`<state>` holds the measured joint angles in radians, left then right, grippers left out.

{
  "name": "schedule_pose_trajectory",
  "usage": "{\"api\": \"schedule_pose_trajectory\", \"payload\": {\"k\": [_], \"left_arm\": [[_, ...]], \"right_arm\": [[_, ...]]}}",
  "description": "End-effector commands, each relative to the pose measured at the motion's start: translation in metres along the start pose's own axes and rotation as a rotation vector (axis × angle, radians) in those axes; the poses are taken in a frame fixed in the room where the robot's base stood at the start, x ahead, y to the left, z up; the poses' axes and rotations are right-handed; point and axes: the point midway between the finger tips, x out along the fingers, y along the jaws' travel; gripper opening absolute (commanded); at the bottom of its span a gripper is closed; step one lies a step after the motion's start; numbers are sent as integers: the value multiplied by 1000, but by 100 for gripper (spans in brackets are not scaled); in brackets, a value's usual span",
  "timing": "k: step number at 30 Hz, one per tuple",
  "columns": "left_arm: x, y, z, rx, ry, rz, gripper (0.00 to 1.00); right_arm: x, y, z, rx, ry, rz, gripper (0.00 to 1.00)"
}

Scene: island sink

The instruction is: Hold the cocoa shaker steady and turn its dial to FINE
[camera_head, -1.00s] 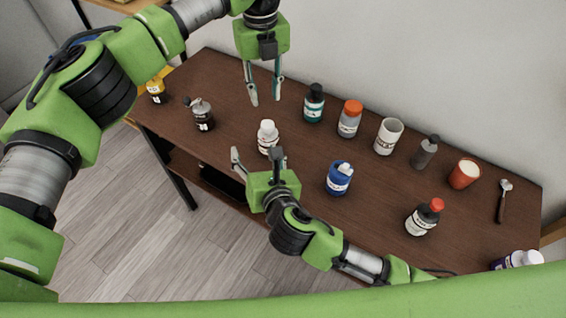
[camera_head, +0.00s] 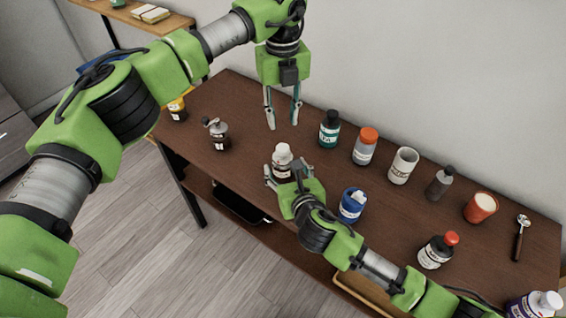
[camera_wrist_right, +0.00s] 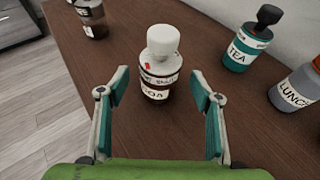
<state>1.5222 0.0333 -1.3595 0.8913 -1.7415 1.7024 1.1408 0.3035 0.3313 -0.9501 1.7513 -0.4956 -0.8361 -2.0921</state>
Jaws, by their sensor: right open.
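The cocoa shaker (camera_head: 283,165) stands upright on the brown table, with a white top and a label partly reading "COA" in the right wrist view (camera_wrist_right: 155,91). A small red mark shows below its white top; the dial setting is too small to read. My right gripper (camera_head: 286,176) is open at the shaker, low over the table. In the right wrist view its fingers (camera_wrist_right: 160,84) stand on either side of the shaker, with gaps on both sides. My left gripper (camera_head: 283,116) is open and empty, pointing down, above and behind the shaker.
A dark grinder (camera_head: 217,135) stands to the left. The teal TEA jar (camera_head: 329,130), orange-lidded jar (camera_head: 365,147) and white cup (camera_head: 403,166) stand to the right. A blue container (camera_head: 352,207) stands near my right wrist.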

Motion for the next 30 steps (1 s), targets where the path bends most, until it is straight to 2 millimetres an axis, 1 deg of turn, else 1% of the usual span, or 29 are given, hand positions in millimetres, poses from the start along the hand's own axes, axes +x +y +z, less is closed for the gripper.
{"api": "schedule_pose_trajectory", "payload": {"k": [1, 3, 9, 13, 20, 21, 23, 24, 25, 26, 28, 29, 30], "left_arm": [[0, 0, 0, 0, 0, 0, 28], [0, 0, 0, 0, 0, 0, 28], [0, 0, 0, 0, 0, 0, 28], [0, 0, 0, 0, 0, 0, 28], [0, 0, 0, 0, 0, 0, 28], [0, 0, 0, 0, 0, 0, 28], [0, 0, 0, 0, 0, 0, 28], [0, 0, 0, 0, 0, 0, 28], [0, 0, 0, 0, 0, 0, 28], [0, 0, 0, 0, 0, 0, 28], [0, 0, 0, 0, 0, 0, 28], [0, 0, 0, 0, 0, 0, 28], [0, 0, 0, 0, 0, 0, 28]], "right_arm": [[9, 0, 0, 1, 1, -1, 59], [18, 0, 0, 1, 0, 0, 59], [35, 0, 0, 1, 0, 0, 59], [38, 1, 0, 1, 0, 1, 59], [38, 0, 0, 1, 0, 1, 59], [38, 0, 0, 1, 0, 1, 54], [38, 0, 0, 1, 0, 1, 38], [38, 0, 0, 1, 0, 1, 28], [38, 0, 0, 1, 0, 1, 20], [38, 0, 0, 0, 0, 1, 14], [38, 0, 0, 0, 1, 1, 14], [38, 0, 0, 0, 1, 1, 30], [38, 0, 0, 0, 1, 1, 20]]}}
